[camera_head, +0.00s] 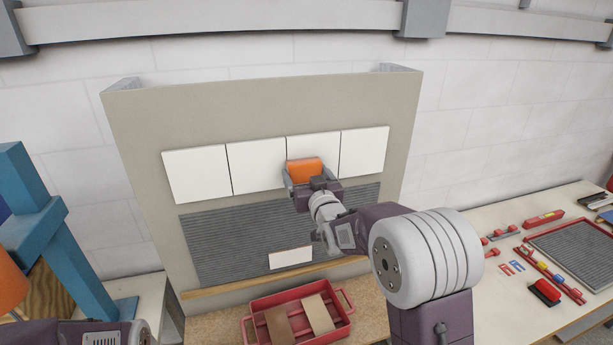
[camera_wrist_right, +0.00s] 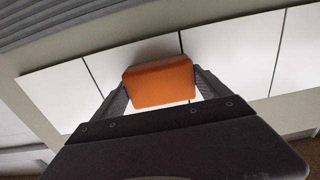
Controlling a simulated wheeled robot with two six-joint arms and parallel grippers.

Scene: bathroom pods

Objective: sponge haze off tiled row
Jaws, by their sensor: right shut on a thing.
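The tiled row is a line of several white tiles (camera_head: 256,165) on the upper part of an upright beige panel. It also shows in the right wrist view (camera_wrist_right: 235,60). An orange sponge (camera_head: 305,170) is held in my right gripper (camera_head: 312,182), in front of the third tile from the left. The right wrist view shows the sponge (camera_wrist_right: 160,82) between both fingers, over the tiles; I cannot tell whether it touches them. No haze can be made out on the tiles. My left arm shows only at the lower left edge, its gripper out of frame.
Ridged grey adhesive (camera_head: 225,240) lies below the row, with a loose-looking white tile (camera_head: 291,258) at its lower edge above a wooden ledge (camera_head: 250,281). A red tray (camera_head: 256,305) stands below. A bench (camera_head: 520,270) with tools is at right, a blue stand (camera_head: 75,265) at left.

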